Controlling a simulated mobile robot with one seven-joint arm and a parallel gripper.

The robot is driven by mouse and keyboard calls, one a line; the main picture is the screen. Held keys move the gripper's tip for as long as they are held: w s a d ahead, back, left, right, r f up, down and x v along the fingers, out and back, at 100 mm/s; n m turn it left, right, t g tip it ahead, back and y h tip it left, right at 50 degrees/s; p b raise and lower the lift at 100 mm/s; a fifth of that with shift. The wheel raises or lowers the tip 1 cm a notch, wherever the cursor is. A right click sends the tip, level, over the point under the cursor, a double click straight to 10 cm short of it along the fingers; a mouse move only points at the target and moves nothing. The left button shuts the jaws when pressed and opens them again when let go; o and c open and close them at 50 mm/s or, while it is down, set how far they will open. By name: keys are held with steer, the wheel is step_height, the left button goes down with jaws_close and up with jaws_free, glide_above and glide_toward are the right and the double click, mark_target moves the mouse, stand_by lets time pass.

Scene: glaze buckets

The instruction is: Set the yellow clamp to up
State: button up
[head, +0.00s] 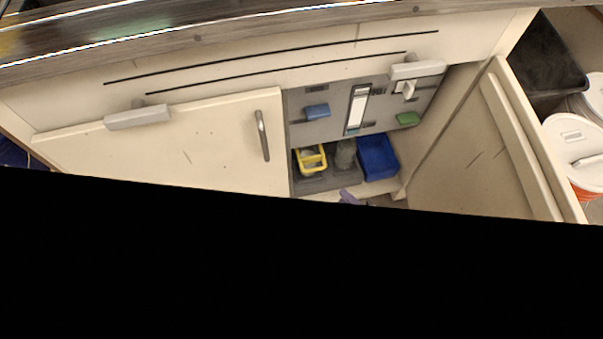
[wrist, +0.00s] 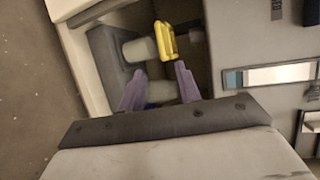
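The yellow clamp (head: 323,162) is a small open loop low in the open cupboard, in front of the grey panel. In the wrist view the yellow clamp (wrist: 167,41) stands out past my fingertips, near their middle line. I cannot tell surely whether it is up or down. My gripper (wrist: 159,69) has two purple fingers spread apart with nothing held between them. The clamp is beyond the fingertips and looks apart from them. In the head view only a bit of purple finger (head: 350,198) shows; black hides the rest.
Beside the clamp are a grey cylinder (head: 345,154) and a blue bin (head: 377,157). The panel above carries a blue handle (head: 317,111), a green handle (head: 407,119) and a tall gauge (head: 357,108). An open door (head: 500,150) bounds the right, a closed door (head: 200,140) the left.

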steer(key=b+x, duration=0.1)
steer(key=x, duration=1.2)
steer(key=shift+w+b, duration=0.2)
steer(key=shift+b, duration=0.2)
steer(key=shift+a, duration=0.15)
jaws_close()
